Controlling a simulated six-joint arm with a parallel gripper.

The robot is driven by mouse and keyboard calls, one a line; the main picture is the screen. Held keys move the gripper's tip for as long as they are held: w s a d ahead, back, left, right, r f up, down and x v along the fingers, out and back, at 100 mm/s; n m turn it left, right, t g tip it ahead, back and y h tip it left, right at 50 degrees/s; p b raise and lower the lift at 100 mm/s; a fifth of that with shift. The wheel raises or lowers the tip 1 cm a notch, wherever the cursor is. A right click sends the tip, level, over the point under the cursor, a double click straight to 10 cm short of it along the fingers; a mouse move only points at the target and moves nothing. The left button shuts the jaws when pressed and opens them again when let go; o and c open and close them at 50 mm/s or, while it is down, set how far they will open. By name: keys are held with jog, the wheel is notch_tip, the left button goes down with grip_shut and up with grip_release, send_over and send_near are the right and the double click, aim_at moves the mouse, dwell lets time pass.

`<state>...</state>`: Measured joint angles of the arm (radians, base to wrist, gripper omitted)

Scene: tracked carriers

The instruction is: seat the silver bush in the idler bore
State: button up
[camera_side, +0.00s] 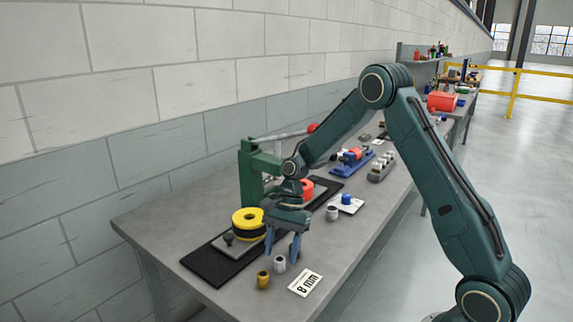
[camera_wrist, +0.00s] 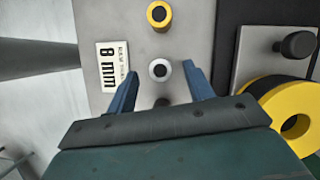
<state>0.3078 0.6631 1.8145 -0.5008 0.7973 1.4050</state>
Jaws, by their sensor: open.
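The silver bush (camera_side: 280,264) stands upright on the bench beside a white 8 mm card. In the wrist view the silver bush (camera_wrist: 158,62) shows its dark hole, between the lines of my two blue fingers. My gripper (camera_side: 281,255) points down, open and empty, just above or behind the bush; it also shows in the wrist view (camera_wrist: 160,69). I cannot tell its exact height. A yellow-and-black wheel (camera_side: 249,217), which looks like the idler, lies flat on a grey plate. Its dark bore shows in the wrist view, where the wheel (camera_wrist: 268,104) is at right.
A brass-yellow bush (camera_side: 263,281) stands near the silver one, by the 8 mm card (camera_side: 305,283). A knob (camera_wrist: 297,44) rises from the plate beside the wheel. A green press (camera_side: 250,175) stands behind. Another grey bush (camera_side: 332,213) stands farther along the bench.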

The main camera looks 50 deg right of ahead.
aim_at(281, 258)
jog(key=shift+x, duration=0.85)
jog(key=c, duration=1.1)
jog(key=shift+r, duration=0.15)
notch_tip(281, 258, up, 20)
dwell(0.5)
